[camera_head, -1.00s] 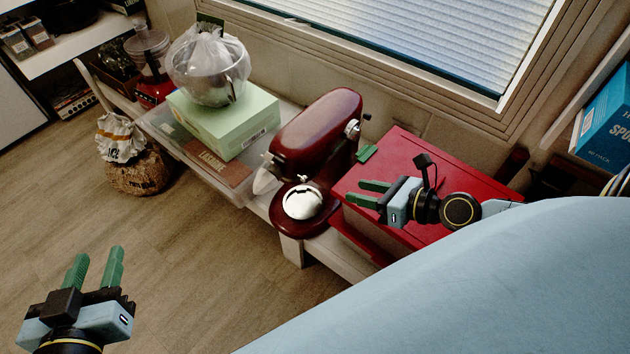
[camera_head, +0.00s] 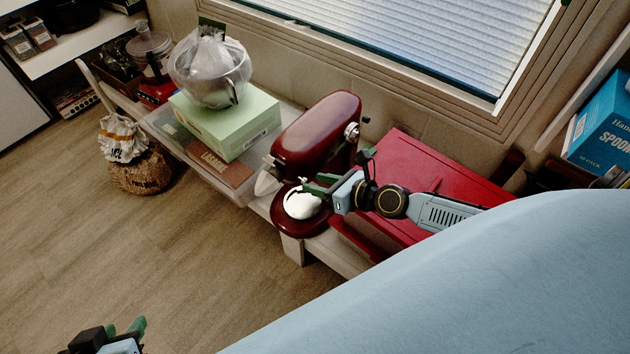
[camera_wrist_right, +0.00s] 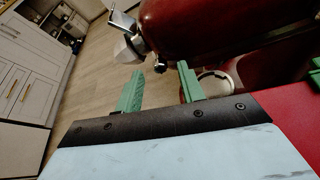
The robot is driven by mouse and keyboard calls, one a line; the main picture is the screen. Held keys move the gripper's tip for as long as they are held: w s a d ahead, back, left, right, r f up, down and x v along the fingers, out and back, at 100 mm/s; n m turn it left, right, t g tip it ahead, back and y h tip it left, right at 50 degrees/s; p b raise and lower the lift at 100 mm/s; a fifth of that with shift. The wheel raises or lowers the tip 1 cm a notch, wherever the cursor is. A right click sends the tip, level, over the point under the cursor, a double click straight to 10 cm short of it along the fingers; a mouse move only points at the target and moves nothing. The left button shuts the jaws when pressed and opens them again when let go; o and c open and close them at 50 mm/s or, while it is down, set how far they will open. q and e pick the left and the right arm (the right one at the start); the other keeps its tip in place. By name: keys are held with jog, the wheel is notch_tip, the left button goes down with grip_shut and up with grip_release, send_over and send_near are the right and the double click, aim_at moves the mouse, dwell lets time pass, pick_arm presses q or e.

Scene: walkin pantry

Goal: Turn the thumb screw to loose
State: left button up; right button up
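The dark red stand mixer (camera_head: 315,135) stands on the low bench. A silver knob (camera_head: 352,131) with a dark end sits on its head's far side, and a small silver fitting (camera_head: 268,160) on its front end. In the right wrist view, the mixer head (camera_wrist_right: 220,25) has a silver fitting (camera_wrist_right: 122,22) and a small dark knob (camera_wrist_right: 160,66). I cannot tell which is the thumb screw. My right gripper (camera_head: 314,186) is open and empty beside the mixer, over its white round plate (camera_head: 303,204). My left gripper (camera_head: 126,325) is open and empty, partly below the frame.
A red box (camera_head: 445,170) lies right of the mixer, under my right arm. A green box (camera_head: 225,125) carrying a bagged metal bowl (camera_head: 210,75) stands to the left. The floor in front is clear.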

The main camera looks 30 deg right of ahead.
pick_arm(q)
jog(key=shift+w+d+r+t, duration=0.1)
jog(key=shift+w+r+t, duration=0.1)
jog(key=shift+w+t, duration=0.1)
pick_arm(e)
jog(key=shift+x, duration=0.8)
jog(key=shift+c, duration=0.5)
grip_shut()
